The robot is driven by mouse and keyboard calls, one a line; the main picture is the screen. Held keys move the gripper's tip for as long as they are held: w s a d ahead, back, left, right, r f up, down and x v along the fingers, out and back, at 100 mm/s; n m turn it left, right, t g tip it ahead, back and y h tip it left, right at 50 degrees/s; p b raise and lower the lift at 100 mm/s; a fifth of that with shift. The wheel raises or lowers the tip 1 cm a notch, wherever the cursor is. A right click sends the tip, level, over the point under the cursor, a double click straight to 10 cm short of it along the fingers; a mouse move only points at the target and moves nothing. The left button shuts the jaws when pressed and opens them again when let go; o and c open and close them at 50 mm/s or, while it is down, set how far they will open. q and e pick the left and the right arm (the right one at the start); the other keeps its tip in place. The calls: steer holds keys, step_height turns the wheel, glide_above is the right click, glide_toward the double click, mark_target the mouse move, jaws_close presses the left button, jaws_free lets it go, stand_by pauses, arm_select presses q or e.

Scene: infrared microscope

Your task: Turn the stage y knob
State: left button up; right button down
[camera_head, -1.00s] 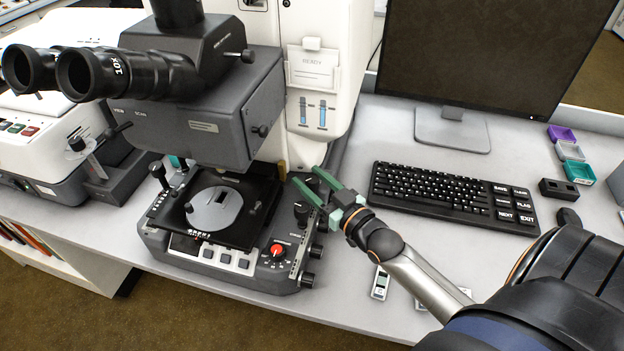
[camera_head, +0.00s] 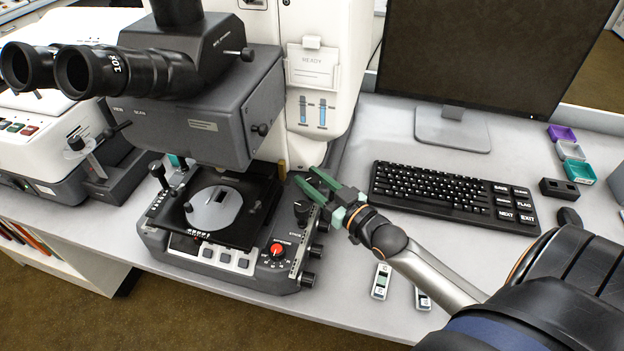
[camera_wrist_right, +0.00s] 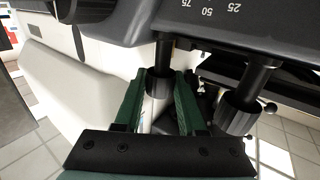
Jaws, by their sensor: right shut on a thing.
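The infrared microscope (camera_head: 200,255) stands on the bench at the left, with its dark stage (camera_head: 175,210) and a round light insert. My right gripper (camera_head: 309,182), with green fingers, is at the right rear of the microscope base. In the right wrist view, its fingers (camera_wrist_right: 160,100) are shut around a black knob on a shaft, the stage y knob (camera_wrist_right: 160,82). In the head view the fingers mostly hide this knob. A second black knob (camera_wrist_right: 238,112) is beside it, outside the fingers; it appears as an upright knob (camera_head: 302,210) in front of the gripper. My left gripper is not in view.
A red knob (camera_head: 277,249) is on the base front, with side knobs (camera_head: 308,279) at its right edge. A keyboard (camera_head: 452,195) and monitor (camera_head: 480,60) stand to the right.

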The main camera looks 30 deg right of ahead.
steer(key=shift+f+n+g+y+b, duration=0.15)
steer(key=shift+n+g+y+b, duration=0.35)
steer(key=shift+n+y+b, duration=1.15)
steer(key=n+g+y, duration=0.1)
steer(key=y, duration=0.2)
steer(key=shift+n+g+y+b, duration=0.3)
steer(key=shift+n+y+b, duration=0.15)
steer(key=shift+y+b, duration=0.5)
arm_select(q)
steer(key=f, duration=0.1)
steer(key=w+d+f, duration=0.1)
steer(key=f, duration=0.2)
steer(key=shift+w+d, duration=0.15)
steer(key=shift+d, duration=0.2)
arm_select(e)
steer(key=shift+n+g, duration=0.3)
steer(key=shift+r, duration=0.2)
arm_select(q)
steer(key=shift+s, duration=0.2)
arm_select(e)
steer(key=c, duration=0.5)
jaws_free()
steer(key=shift+s, duration=0.1)
